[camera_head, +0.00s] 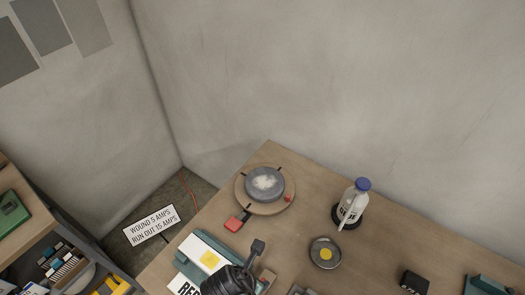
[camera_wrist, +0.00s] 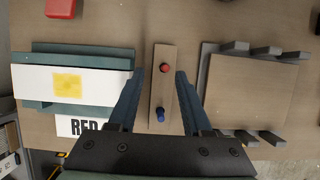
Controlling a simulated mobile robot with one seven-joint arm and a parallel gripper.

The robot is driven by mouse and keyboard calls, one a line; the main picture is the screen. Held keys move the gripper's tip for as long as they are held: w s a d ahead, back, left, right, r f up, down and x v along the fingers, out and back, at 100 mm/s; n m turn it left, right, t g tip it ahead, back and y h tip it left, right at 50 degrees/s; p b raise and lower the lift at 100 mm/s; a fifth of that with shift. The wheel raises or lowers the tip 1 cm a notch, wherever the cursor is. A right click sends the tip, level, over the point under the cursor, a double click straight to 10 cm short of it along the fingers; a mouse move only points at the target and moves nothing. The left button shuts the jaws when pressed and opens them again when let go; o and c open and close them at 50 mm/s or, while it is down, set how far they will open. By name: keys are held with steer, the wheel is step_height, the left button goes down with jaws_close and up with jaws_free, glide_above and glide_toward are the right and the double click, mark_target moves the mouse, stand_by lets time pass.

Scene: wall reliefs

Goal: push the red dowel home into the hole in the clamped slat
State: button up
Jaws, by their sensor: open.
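In the wrist view a narrow wooden slat (camera_wrist: 158,88) lies between my fingers. The red dowel (camera_wrist: 165,69) shows as a round red top near the slat's upper end. A blue dowel (camera_wrist: 160,114) stands lower on the same slat. My gripper (camera_wrist: 159,73) is open, one finger on each side of the slat, and holds nothing. The red dowel lies between the fingertips in the picture, apart from both. From above I cannot tell how deep it sits. The hole and the clamp are not clearly seen. In the head view my dark arm hides much of this area.
Left of the slat is a teal holder (camera_wrist: 88,50) with a white, yellow-marked card; right is a wooden board (camera_wrist: 247,92) in a grey rack. A red block (camera_wrist: 60,8) lies upper left. Farther off are a round grey dish (camera_head: 265,184), bottle (camera_head: 352,203) and small bowl (camera_head: 325,253).

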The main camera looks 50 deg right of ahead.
mark_target(263, 280)
steer(key=shift+s+d+f, duration=0.1)
steer(key=shift+s+f, duration=0.1)
steer(key=shift+f, duration=0.1)
steer(key=shift+s+p+x, duration=0.15)
steer(key=shift+p+x, duration=0.1)
steer(key=shift+x, duration=0.95)
steer(key=shift+s+p+x, duration=0.15)
steer(key=shift+p+x, duration=0.1)
steer(key=shift+x, duration=0.95)
jaws_close()
